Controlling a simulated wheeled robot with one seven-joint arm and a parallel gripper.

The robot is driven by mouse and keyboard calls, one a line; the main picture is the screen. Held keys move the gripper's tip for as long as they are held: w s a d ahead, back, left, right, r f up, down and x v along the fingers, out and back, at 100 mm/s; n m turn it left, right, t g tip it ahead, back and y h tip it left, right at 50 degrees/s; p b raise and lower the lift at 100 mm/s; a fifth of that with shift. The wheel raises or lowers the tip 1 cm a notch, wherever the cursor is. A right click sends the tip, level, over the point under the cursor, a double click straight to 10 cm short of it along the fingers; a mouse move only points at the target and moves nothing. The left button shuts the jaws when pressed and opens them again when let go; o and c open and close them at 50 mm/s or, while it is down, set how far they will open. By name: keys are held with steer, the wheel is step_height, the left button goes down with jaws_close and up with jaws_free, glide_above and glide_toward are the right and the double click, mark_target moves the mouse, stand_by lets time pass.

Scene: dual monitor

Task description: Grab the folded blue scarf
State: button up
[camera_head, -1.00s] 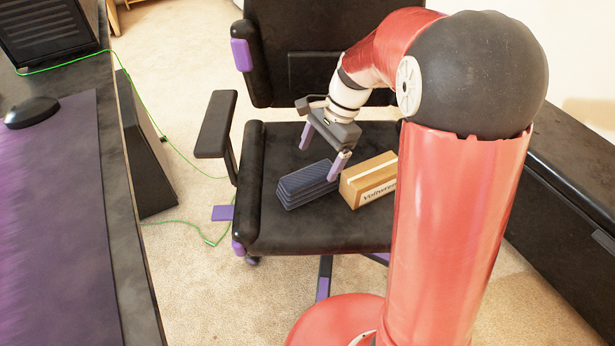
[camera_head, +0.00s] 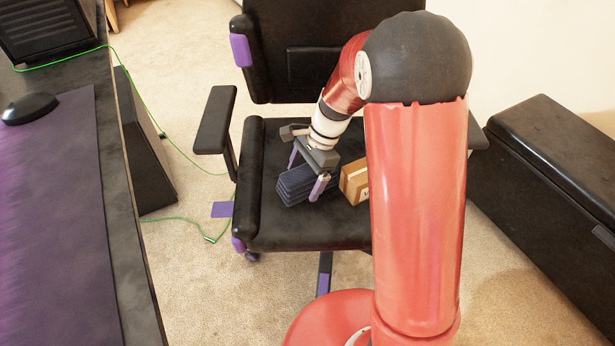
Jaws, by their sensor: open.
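The folded blue scarf (camera_head: 293,188) is a dark blue, layered block lying on the black seat of the office chair. My gripper (camera_head: 306,176) is open over the scarf, with its purple fingers pointing down. One finger shows in front of the scarf's right end, and the other is behind it at the upper left. The gripper hides part of the scarf's top. I cannot tell whether the fingers touch it.
A cardboard box (camera_head: 352,180) lies on the seat right of the scarf, partly hidden by my arm. The chair's armrest (camera_head: 215,120) stands at left. A desk (camera_head: 130,225) is further left, and a black bench (camera_head: 545,165) is at right.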

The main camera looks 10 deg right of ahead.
steer(key=shift+c, duration=0.5)
steer(key=c, duration=0.9)
steer(key=shift+c, duration=0.6)
steer(key=shift+r, duration=0.15)
